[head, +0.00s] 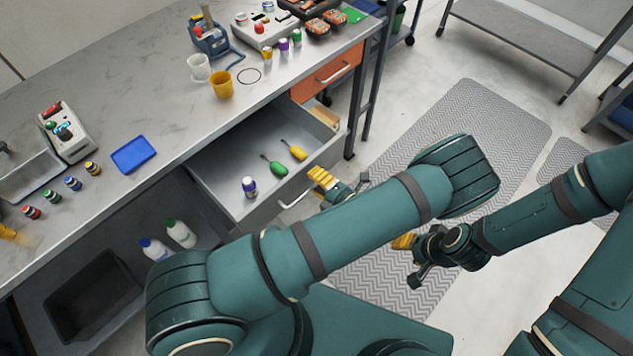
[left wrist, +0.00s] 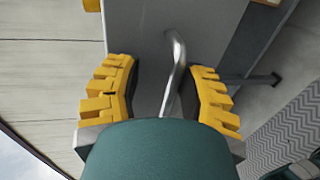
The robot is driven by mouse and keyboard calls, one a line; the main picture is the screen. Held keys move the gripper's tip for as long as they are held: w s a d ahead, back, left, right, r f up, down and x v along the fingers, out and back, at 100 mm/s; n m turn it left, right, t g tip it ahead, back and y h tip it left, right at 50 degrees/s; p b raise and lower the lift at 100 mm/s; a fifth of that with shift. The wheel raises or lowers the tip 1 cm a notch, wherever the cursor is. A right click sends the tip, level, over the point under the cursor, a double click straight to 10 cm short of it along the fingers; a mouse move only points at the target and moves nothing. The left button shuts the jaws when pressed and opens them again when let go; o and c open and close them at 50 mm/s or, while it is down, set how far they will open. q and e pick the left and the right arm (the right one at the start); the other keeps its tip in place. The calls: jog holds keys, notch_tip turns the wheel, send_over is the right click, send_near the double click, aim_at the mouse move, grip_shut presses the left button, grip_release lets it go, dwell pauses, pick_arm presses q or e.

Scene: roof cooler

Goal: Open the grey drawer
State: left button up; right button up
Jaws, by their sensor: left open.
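The grey drawer (head: 228,172) is pulled out from under the workbench, and its inside shows in the head view. It holds a green-handled screwdriver, a yellow-handled screwdriver and a small blue-and-white bottle. My left gripper (head: 322,180) is just in front of the drawer front. In the left wrist view, its yellow fingers are spread, with the handle (left wrist: 177,72) between them and a gap on each side. My right gripper (head: 408,256) is out over the floor, away from the drawer; its opening is unclear.
An orange drawer (head: 328,74) is beside the grey one, further along the bench. The workbench top (head: 165,100) carries cups, small bottles, a blue tray and devices. Bottles and a black bin (head: 90,300) sit below. A patterned mat (head: 470,125) lies on open floor.

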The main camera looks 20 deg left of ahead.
aim_at(284, 207)
pick_arm(q)
notch_tip(284, 207, up, 9)
jog(key=shift+f, duration=0.1)
dwell(0.7)
jog(key=shift+s+a+f+n, duration=0.2)
jog(key=shift+s+n, duration=0.1)
jog(key=s+f+n+g+h, duration=0.1)
jog(key=s+f+n+g, duration=0.1)
jog(key=s, duration=0.1)
jog(key=s+a+f+n+g+h, duration=0.1)
jog(key=s+f+n+g, duration=0.1)
jog(key=s+n, duration=0.1)
jog(key=s+f+n+g+h, duration=0.1)
jog(key=s+f+n+g, duration=0.1)
jog(key=s+n+g, duration=0.1)
jog(key=shift+a+f+h, duration=0.3)
jog(key=shift+f+h, duration=0.1)
jog(key=s+d+f+n+g+h, duration=0.15)
jog(key=s+d+n+h, duration=0.35)
jog(key=n, duration=0.5)
jog(key=s+d+f+n+g+h, duration=0.1)
jog(key=s+d+f+n+h, duration=0.1)
jog(key=d+n+h, duration=0.45)
jog(key=w+a+r+n+t+h, duration=0.1)
jog(key=w+r+n+t+h, duration=0.2)
jog(key=n, duration=1.4)
jog(key=w+t, duration=0.2)
jog(key=w, duration=0.1)
jog(key=shift+w+a, duration=0.35)
